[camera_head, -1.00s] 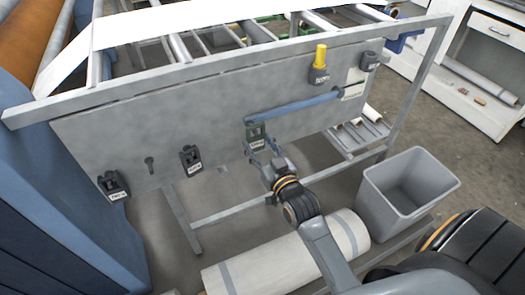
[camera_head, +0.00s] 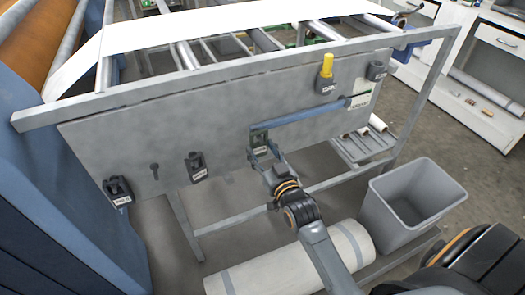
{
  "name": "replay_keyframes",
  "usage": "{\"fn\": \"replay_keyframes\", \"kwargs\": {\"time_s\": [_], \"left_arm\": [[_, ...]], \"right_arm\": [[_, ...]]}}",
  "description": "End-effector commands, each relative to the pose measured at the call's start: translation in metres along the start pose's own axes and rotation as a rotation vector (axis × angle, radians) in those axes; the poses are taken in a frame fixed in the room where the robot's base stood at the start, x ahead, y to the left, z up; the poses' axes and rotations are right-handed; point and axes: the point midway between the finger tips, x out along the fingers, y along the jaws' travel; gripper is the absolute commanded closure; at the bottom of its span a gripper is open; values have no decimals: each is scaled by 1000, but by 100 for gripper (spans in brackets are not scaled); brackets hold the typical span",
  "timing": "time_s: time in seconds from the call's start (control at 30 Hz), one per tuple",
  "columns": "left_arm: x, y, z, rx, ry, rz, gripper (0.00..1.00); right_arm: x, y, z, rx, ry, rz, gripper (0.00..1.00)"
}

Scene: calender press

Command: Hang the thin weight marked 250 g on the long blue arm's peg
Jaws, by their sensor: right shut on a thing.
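The long blue arm (camera_head: 300,111) slants across the grey panel, with its free end at the left. My right gripper (camera_head: 261,152) is at that left end, shut on a small dark weight (camera_head: 258,138) with a pale label. The weight overlaps the arm's end in view. The peg is hidden there, and I cannot tell whether the weight is on it or just in front of it. The label is too small to read. My left gripper is not in view.
Other dark labelled weights hang on the panel (camera_head: 130,140): two at the left (camera_head: 117,190) (camera_head: 196,167) and one at the upper right (camera_head: 376,71). A yellow cylinder (camera_head: 326,66) stands in a dark holder.

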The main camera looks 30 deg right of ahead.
Motion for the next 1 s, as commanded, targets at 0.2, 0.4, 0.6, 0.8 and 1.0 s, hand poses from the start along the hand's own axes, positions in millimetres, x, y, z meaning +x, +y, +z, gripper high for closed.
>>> {"fn": "replay_keyframes", "kwargs": {"time_s": [0.2, 0.4, 0.6, 0.8, 1.0], "left_arm": [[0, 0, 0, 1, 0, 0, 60], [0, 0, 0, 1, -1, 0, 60], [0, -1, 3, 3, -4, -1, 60], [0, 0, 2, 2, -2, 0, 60], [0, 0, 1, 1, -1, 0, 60]], "right_arm": [[0, 0, -1, 0, 3, 0, 35], [0, 0, -1, 0, 2, 0, 23], [-1, 0, 1, 0, -3, 0, 23], [-22, 0, 2, 0, -4, 0, 23], [-65, 0, 2, 0, -4, 0, 23]]}}
